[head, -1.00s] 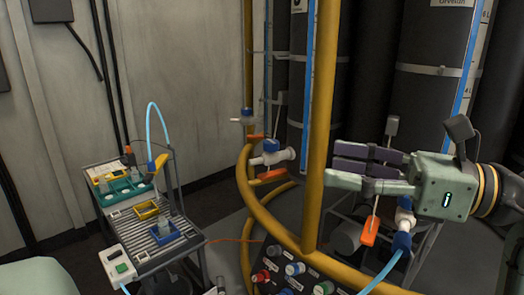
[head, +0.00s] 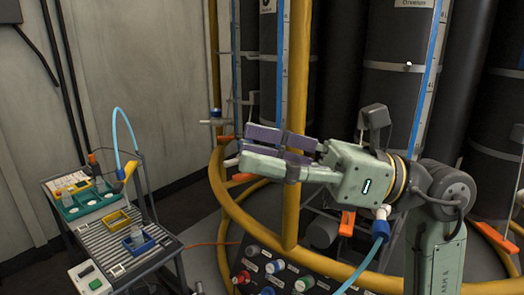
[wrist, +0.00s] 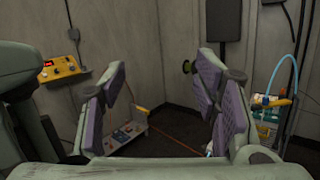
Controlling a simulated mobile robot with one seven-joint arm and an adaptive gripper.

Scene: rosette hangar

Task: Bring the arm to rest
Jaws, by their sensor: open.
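My gripper (head: 262,150) is raised in the middle of the head view, pointing left, with its purple-padded fingers in front of the yellow rail. In the wrist view my gripper (wrist: 165,100) shows its two fingers spread wide apart with nothing between them. It is open and empty. Its far side hides part of the yellow rail and the valve behind it. My arm reaches in from the lower right of the head view, bent at the grey joint.
Yellow rails (head: 297,120) and dark cylinders (head: 400,95) stand close behind my gripper. A control panel (head: 270,270) sits below it. A slatted cart (head: 115,240) with trays and bottles stands left. A blue hose (head: 362,268) hangs from a valve.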

